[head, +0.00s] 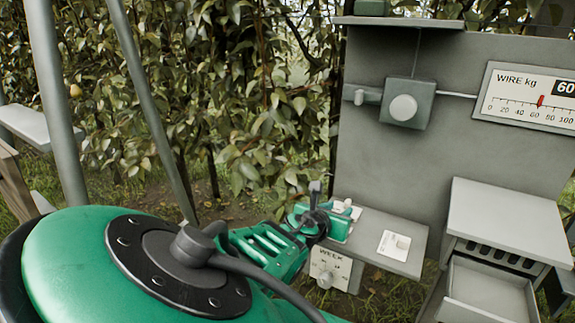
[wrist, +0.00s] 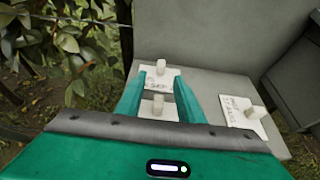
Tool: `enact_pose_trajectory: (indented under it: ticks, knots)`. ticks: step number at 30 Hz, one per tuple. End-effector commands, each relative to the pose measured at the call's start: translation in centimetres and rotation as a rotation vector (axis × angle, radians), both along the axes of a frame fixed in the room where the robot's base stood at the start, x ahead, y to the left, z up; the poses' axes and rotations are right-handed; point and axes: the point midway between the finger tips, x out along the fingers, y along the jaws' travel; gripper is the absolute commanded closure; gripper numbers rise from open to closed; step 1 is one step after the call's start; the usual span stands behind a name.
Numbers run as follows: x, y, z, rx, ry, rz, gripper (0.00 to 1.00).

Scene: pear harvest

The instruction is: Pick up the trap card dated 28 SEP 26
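My gripper (wrist: 162,78) is open in the wrist view, its two green fingers apart over the grey shelf (wrist: 215,90). A white trap card with a pale peg-like grip, the far card (wrist: 161,84), lies between and just beyond the fingertips. A nearer white card (wrist: 155,112) shows between the fingers, partly hidden by the gripper body. A third card (wrist: 240,112) lies to the right. The writing on the cards is too small to read the dates. In the head view my gripper (head: 322,215) is over the left of the shelf, and the right card (head: 394,245) is clear of it.
A grey back panel (head: 450,140) rises behind the shelf, with a knob box (head: 403,107) and a WIRE kg scale (head: 530,98). A WEEK dial (head: 328,268) hangs below the shelf. A grey cabinet with an open drawer (head: 488,290) stands right. Foliage (head: 240,90) is at left.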

Motion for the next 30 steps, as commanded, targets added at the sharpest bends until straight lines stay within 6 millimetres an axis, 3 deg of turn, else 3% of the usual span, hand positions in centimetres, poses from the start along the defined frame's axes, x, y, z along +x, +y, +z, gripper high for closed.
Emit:
enact_pose_trajectory:
  ticks: [8, 18, 28, 30]
  knots:
    - [1.1, -0.6, -0.6, -0.001, -0.001, 0.004, 0.66]
    - [4.0, -3.0, -2.1, -0.002, -0.001, 0.005, 0.66]
    - [4.3, -3.3, -2.3, 0.000, 0.000, 0.006, 0.66]
    - [4.3, -3.3, -2.3, 0.000, 0.000, 0.006, 0.82]
